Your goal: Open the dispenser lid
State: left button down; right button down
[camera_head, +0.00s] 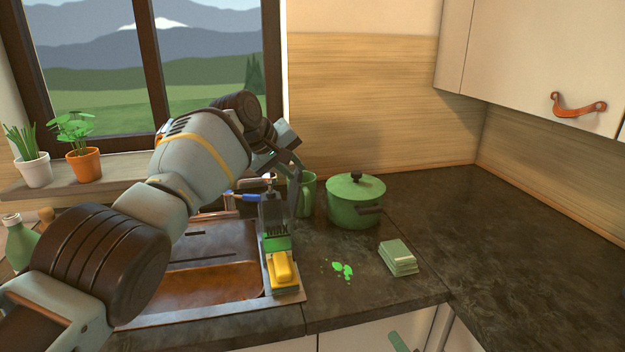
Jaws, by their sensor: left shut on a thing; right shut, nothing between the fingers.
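The dispenser (273,218) is a dark, see-through upright container marked "MAX", with green at its bottom. It stands at the right rim of the sink. My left arm reaches in from the left over the sink. My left gripper (284,183) points down at the top of the dispenser and is shut on its lid. The fingers and arm cover much of the lid, so how far it is raised cannot be told. My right gripper is not in view.
A yellow sponge (284,268) lies in front of the dispenser. A green mug (307,193) and a green lidded pot (354,203) stand behind and right. Green scraps (343,270) and stacked green cloths (397,258) lie on the counter. The right counter (520,245) is clear.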

aim_at(295, 189)
pick_arm(q)
jog(key=shift+d+r, duration=0.1)
jog(key=shift+r, duration=0.1)
pick_arm(e)
jog(key=w+a+r+m+y, duration=0.2)
jog(key=w+a+r+m, duration=0.1)
jog(key=w+r, duration=0.5)
jog(key=w+a+r+m+y, duration=0.1)
jog(key=w+a+r+m, duration=0.2)
jog(key=r, duration=1.1)
jog(key=w+a, duration=0.3)
jog(key=w, duration=0.2)
jog(key=shift+r+y, duration=0.25)
jog(key=shift+y, duration=0.15)
pick_arm(q)
jog(key=shift+f, duration=0.1)
pick_arm(e)
jog(key=w+a+r, duration=0.1)
jog(key=w+a, duration=0.6)
jog(key=a, duration=0.1)
jog(key=shift+w+a, duration=0.25)
jog(key=shift+a, duration=0.1)
jog(key=shift+r, duration=0.15)
